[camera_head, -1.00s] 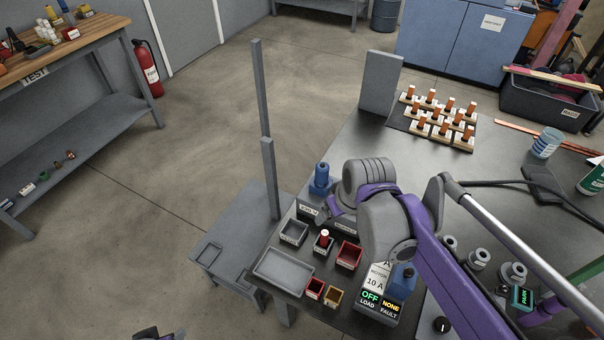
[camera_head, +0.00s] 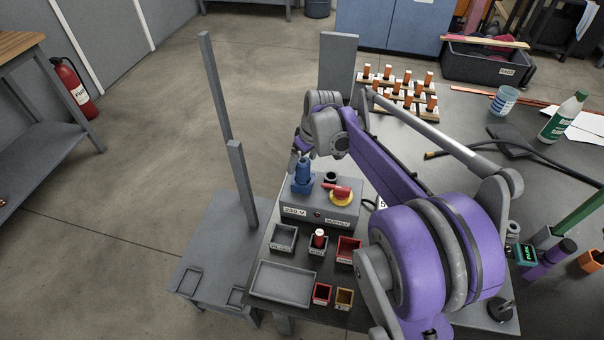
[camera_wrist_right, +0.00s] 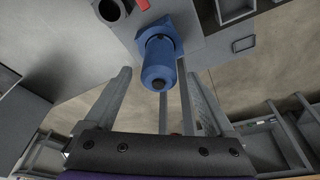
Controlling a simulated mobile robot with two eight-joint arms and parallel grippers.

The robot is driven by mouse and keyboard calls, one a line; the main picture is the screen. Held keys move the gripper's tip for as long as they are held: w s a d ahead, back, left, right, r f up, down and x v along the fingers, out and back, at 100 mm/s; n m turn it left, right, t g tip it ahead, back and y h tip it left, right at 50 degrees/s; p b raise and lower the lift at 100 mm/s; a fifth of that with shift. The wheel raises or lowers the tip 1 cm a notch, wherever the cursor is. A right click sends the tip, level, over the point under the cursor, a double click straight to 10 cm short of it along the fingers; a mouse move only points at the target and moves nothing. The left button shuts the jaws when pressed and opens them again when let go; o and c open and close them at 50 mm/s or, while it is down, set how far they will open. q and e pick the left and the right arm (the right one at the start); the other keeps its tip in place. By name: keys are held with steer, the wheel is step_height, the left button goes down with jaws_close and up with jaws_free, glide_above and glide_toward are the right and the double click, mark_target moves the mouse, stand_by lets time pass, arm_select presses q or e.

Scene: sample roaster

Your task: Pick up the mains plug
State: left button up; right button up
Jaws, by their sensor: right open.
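The blue mains plug (camera_head: 302,178) stands upright in the grey supply box, which is labelled 230 V (camera_head: 322,215). In the right wrist view the blue plug (camera_wrist_right: 160,62) shows end-on, with its dark tip toward the camera. My right gripper (camera_wrist_right: 158,76) is open, with one grey finger on each side of the plug in that view. No grip on the plug shows, and I cannot tell how far the fingertips are from it. In the head view my right wrist is just above the plug and hides most of the fingers. My left gripper is not in view.
The box also carries a red handle on a yellow base (camera_head: 341,197) and a black round socket (camera_head: 330,178). Small bins and a grey tray (camera_head: 283,284) lie in front. A grey post (camera_head: 243,190) stands left. Copper-coloured pegs on wooden blocks (camera_head: 402,90) stand behind.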

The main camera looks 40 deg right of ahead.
steer(key=x, duration=0.5)
steer(key=shift+b, duration=0.4)
jaws_close()
